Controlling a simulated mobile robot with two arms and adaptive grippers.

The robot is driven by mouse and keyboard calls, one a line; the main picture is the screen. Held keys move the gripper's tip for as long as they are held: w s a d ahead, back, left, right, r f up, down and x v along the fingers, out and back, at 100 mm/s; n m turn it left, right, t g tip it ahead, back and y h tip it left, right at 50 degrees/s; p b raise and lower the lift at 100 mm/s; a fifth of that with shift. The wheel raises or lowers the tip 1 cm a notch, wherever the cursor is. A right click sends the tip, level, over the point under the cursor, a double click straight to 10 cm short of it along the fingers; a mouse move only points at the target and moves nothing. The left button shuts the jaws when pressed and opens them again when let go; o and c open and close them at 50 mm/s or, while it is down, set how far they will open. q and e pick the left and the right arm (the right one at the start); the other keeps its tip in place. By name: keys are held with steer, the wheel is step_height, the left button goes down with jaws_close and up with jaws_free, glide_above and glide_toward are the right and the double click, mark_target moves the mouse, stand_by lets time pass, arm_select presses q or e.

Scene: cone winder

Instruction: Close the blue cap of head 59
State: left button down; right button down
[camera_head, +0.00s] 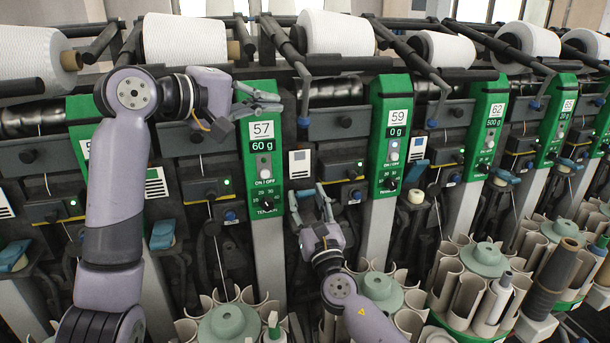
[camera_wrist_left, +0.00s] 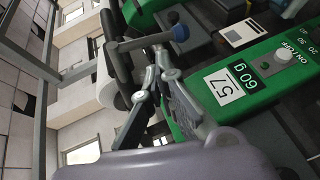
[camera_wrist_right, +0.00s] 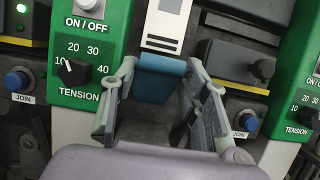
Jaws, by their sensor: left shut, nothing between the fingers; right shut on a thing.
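The green panel of head 59 (camera_head: 392,135) stands right of the head 57 panel (camera_head: 262,155). Its edge shows at the right of the right wrist view (camera_wrist_right: 303,95). My right gripper (camera_head: 309,192) is between these two panels, low in front of the machine. In the right wrist view its fingers (camera_wrist_right: 158,88) are shut on the blue cap (camera_wrist_right: 160,80), which lies between them below a white label. The cap is mostly hidden by the gripper in the head view. My left gripper (camera_head: 270,100) is shut and empty at the top of the head 57 panel; its fingertips also show in the left wrist view (camera_wrist_left: 160,62).
Another blue cap (camera_head: 416,172) is right of the head 59 panel, and one (camera_head: 162,236) is at lower left. Yarn cones (camera_head: 338,33) sit along the top behind dark bars. Round magazines with pale tubes (camera_head: 380,287) fill the space below.

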arm_select(q)
step_height(320, 180, down, 13)
steer(key=w+m+g+y, duration=0.2)
steer(key=y, duration=0.6)
arm_select(e)
steer(key=shift+a+f, duration=0.1)
arm_select(q)
steer(key=s+d+r+m+t+y, duration=0.1)
steer(key=s+d+r+m+y, duration=0.15)
steer(key=d+y, duration=0.5)
steer(key=shift+n+h, duration=0.35)
steer(key=shift+h, duration=0.4)
steer(key=x, duration=0.3)
steer(key=d+x, duration=0.1)
steer(key=x, duration=0.6)
steer(key=shift+d+f, duration=0.15)
steer(key=shift+d, duration=0.05)
steer(key=shift+s+f, duration=0.1)
